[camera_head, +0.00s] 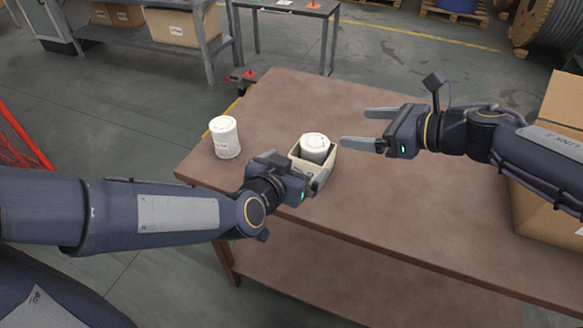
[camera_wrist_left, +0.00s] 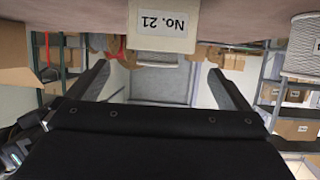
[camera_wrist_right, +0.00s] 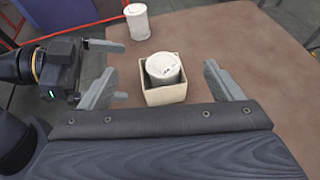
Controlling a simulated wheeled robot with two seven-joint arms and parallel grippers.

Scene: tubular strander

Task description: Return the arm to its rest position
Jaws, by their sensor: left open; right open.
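A small cream box (camera_head: 327,170) stands on the brown table with a white lidded canister (camera_head: 315,148) inside it. Both show in the right wrist view, the box (camera_wrist_right: 166,96) and the canister (camera_wrist_right: 163,68). The box's label "No. 21" (camera_wrist_left: 163,23) appears upside down in the left wrist view. A second white canister (camera_head: 225,137) stands upright at the table's left corner. My left gripper (camera_head: 314,180) is open and empty in front of the box, partly covering it. My right gripper (camera_head: 357,128) is open and empty above the table, right of the box.
The brown table (camera_head: 400,230) is clear between the box and a large cardboard box (camera_head: 548,215) at the right edge. A grey workbench (camera_head: 205,45) with cardboard boxes stands behind. A cable drum (camera_head: 548,25) is at the back right, and red mesh fencing (camera_head: 22,140) at the left.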

